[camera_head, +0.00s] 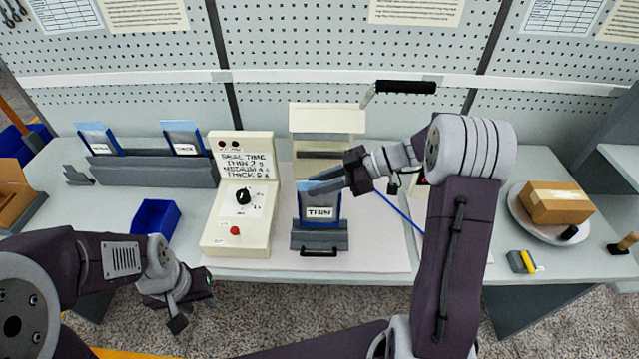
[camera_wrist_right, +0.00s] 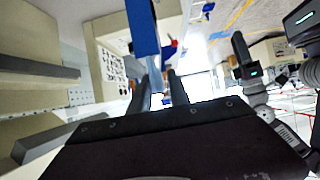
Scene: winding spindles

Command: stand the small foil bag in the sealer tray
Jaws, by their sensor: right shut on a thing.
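The small foil bag (camera_head: 321,211), blue-edged with a white THIN label, stands nearly upright in the grey sealer tray (camera_head: 320,241) in front of the sealer (camera_head: 327,120). My right gripper (camera_head: 318,187) reaches in from the right and is shut on the bag at its upper part. In the right wrist view the fingers (camera_wrist_right: 160,78) point at a blue strip (camera_wrist_right: 144,30), apparently the bag. Whether the bag's bottom rests on the tray cannot be told. My left gripper (camera_head: 190,308) is open and empty, low in front of the table edge.
A control box (camera_head: 240,200) with a dial and red button stands left of the tray. A rack (camera_head: 150,172) at the left holds two other bags. A blue bin (camera_head: 156,217) lies nearby. A black handle (camera_head: 405,87) sticks out above the sealer. A plate with a carton (camera_head: 556,201) stands right.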

